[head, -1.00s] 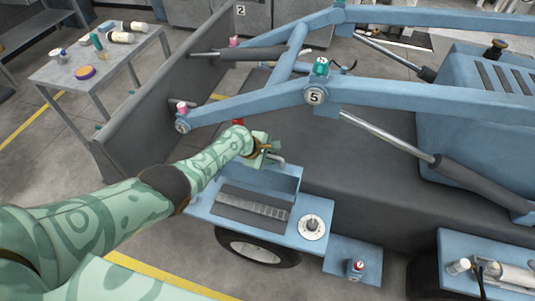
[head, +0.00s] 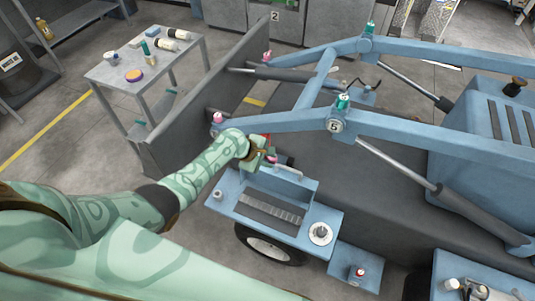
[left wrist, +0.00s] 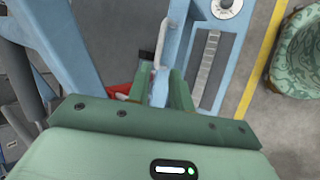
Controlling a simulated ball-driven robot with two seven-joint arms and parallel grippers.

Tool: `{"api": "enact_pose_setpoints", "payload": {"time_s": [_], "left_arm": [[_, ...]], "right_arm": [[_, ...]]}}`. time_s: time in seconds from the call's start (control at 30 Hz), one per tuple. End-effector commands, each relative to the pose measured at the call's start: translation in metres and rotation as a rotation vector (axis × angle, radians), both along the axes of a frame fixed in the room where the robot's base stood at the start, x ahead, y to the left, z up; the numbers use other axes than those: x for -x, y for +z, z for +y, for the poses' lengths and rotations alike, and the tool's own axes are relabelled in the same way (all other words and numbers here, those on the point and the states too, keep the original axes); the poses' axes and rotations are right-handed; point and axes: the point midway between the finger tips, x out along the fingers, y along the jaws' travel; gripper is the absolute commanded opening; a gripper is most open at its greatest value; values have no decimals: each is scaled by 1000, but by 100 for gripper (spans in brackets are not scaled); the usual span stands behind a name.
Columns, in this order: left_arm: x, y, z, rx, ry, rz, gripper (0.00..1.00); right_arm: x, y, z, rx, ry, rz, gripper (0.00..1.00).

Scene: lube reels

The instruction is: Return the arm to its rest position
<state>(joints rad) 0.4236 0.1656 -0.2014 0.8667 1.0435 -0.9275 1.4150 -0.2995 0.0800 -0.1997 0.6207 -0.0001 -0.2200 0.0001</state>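My left arm comes in from the left in the head view. Its gripper (head: 268,158) is over the near side of the blue loader machine, beside a pale bent handle (head: 288,170). In the left wrist view the two green fingers (left wrist: 162,88) stand apart, and the pale handle (left wrist: 161,45) shows just beyond and between them. Whether they touch it cannot be told. The fingers seem to hold nothing. My right gripper is in neither view.
The machine's blue step box (head: 222,195) with a tread plate lies below the gripper. A lift arm (head: 290,122) and grey bucket (head: 185,130) are close beyond it. A grey table (head: 105,72) with bottles stands at back left.

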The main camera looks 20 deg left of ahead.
Motion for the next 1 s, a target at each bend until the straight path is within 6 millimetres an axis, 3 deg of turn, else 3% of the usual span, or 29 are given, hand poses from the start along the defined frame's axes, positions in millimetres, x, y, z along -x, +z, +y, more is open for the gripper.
{"api": "enact_pose_setpoints", "payload": {"time_s": [0.6, 0.67, 0.77, 0.83, 0.9, 1.0], "left_arm": [[0, 1, 0, -12, -22, -13, 22], [-2, 2, 1, -45, -66, -52, 22], [-11, -2, 17, -236, -215, -186, 22], [-5, -26, 35, -472, -397, -279, 22], [37, -87, 50, -702, -633, -308, 22], [101, -154, 59, -894, -917, -307, 22]], "right_arm": [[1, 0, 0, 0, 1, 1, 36], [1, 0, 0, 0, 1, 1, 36], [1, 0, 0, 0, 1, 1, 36], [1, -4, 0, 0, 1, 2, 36], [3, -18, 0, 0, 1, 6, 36], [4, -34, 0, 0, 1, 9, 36]]}}
